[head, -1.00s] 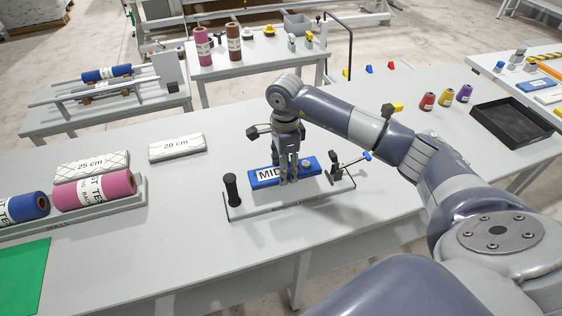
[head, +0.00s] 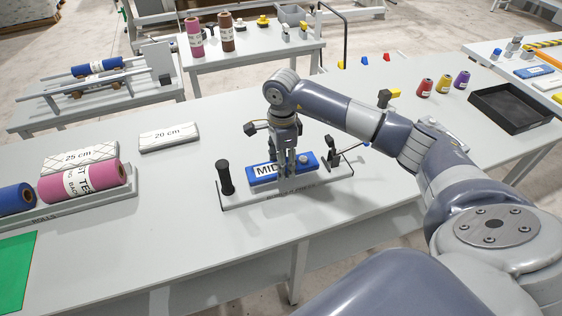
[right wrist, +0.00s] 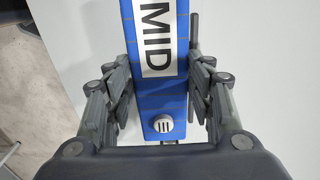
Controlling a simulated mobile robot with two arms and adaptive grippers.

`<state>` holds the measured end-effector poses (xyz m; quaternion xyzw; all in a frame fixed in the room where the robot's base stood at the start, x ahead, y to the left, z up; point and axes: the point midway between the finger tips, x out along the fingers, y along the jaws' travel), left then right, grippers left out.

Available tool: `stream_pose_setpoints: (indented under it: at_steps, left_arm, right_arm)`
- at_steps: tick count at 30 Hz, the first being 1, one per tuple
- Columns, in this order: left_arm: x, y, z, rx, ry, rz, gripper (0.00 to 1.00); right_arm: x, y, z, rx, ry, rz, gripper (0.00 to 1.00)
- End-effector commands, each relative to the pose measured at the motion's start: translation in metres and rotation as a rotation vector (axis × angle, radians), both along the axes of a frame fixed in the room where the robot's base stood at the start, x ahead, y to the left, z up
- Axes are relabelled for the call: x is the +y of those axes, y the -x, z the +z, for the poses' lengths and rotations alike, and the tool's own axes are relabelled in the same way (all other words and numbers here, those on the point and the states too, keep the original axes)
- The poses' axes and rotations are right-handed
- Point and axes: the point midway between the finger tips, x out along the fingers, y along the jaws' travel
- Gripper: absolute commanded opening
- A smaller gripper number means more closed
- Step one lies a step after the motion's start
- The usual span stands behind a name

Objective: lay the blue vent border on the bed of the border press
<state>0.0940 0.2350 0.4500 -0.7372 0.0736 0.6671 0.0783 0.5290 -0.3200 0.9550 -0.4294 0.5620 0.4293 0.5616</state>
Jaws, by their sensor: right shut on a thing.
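The blue vent border (head: 265,172) is a long blue block with a white "MID" label. The right wrist view shows the border (right wrist: 176,85) between my fingers, with a round white slotted vent cap on its near end. My right gripper (head: 286,177) is shut on it from above. The border press (head: 240,199) is a low grey plate on the table, with a black post at its left and a clamp at its right. The border is over its bed, low and roughly level; I cannot tell whether it touches. My left gripper is not in view.
Pink and blue rolls (head: 90,183) lie in a rack at the left, near the "20 cm" block (head: 168,136). Three coloured spools (head: 443,84) and a black tray (head: 510,107) are at the right. The table front-left of the press is clear.

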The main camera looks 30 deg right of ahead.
Motion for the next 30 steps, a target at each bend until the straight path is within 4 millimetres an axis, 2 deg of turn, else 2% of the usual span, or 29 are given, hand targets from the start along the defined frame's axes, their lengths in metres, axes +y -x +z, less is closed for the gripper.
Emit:
stream_pose_setpoints:
  at_steps: [1,7,18,30]
  left_arm:
    - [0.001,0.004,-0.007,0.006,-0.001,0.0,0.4]
    - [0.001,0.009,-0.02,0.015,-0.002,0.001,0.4]
    - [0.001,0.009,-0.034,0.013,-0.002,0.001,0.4]
    - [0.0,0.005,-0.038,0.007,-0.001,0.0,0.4]
  right_arm:
    - [-0.001,0.0,-0.007,-0.001,0.0,0.0,0.25]
    - [-0.004,-0.001,-0.021,-0.001,0.0,0.0,0.25]
    - [-0.026,0.002,-0.029,-0.001,0.001,-0.001,0.25]
    - [-0.034,0.003,-0.032,-0.001,0.0,-0.001,0.25]
